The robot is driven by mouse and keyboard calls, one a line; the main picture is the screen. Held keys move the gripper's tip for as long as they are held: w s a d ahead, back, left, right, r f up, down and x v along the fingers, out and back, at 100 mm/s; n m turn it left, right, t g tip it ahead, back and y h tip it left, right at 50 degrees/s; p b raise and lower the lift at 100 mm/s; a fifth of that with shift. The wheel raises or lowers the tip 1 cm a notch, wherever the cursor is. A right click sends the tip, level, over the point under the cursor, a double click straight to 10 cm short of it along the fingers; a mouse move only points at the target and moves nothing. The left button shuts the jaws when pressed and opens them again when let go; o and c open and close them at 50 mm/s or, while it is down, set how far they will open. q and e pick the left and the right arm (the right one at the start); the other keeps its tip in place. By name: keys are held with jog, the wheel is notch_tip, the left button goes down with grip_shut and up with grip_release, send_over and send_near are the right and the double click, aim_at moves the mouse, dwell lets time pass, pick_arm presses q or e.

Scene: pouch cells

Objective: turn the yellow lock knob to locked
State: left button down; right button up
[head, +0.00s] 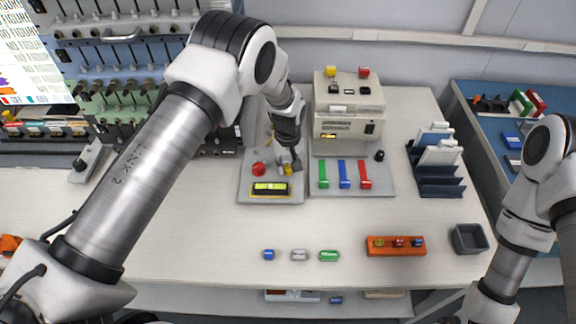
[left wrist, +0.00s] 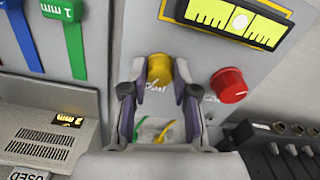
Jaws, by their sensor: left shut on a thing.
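The yellow lock knob (left wrist: 160,69) stands on a grey panel, between the two fingertips of my left gripper (left wrist: 161,72) in the left wrist view. The fingers press on it from both sides, so the gripper is shut on it. In the head view my left gripper (head: 287,166) reaches down to the panel, and a bit of the yellow knob (head: 289,170) shows. Small markings lie beside the knob, partly hidden by the fingers; I cannot read them. My right gripper is out of view; only its arm shows at the right.
A red knob (left wrist: 230,85) and a yellow gauge window (left wrist: 235,20) sit close to the gripper. Green (head: 323,174), blue (head: 345,174) and red (head: 365,174) strips lie on the neighbouring plate. An orange block (head: 396,252) and grey bin (head: 469,239) stand at the front right.

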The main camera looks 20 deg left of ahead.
aim_at(288, 167)
pick_arm(q)
jog(key=m, duration=0.4)
jog(key=shift+m, duration=0.3)
jog(key=shift+s+a+m, duration=0.1)
jog(key=shift+m, duration=2.4)
jog(key=c, duration=0.9)
grip_release()
jog(key=shift+f, duration=0.1)
notch_tip(288, 167, up, 12)
jog(key=shift+r, duration=0.1)
